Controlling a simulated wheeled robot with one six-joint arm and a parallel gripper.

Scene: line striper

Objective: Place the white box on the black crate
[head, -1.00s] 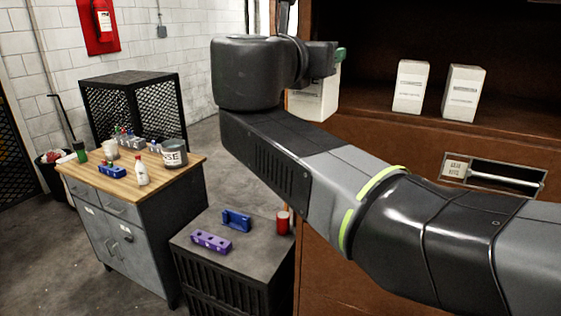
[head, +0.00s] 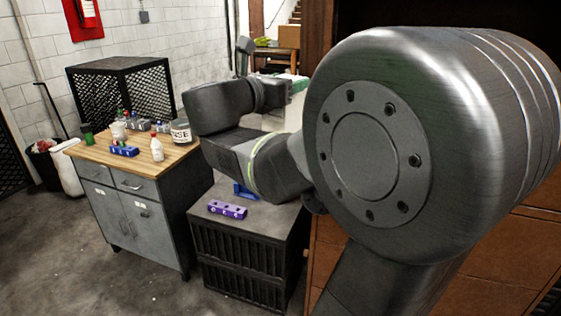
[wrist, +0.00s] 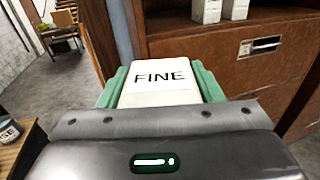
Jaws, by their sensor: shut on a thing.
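The white box (wrist: 160,92), with "FINE" printed on its face, sits between the green fingers of my gripper (wrist: 161,76) in the wrist view. My gripper is shut on it. In the head view the box (head: 294,113) is mostly hidden behind my arm, with a pale part showing near a green finger. The black crate (head: 240,262) has slatted sides and stands right of the workbench. My arm passes across its far part in the picture. The box appears held above or beyond the crate; I cannot tell which.
A purple block (head: 227,209) and a partly hidden blue block (head: 244,192) lie on the crate top. The wooden workbench (head: 170,155) carries bottles, cans and a blue block. A black mesh cage (head: 120,92) stands behind it. A brown cabinet (wrist: 215,65) with white boxes is at right.

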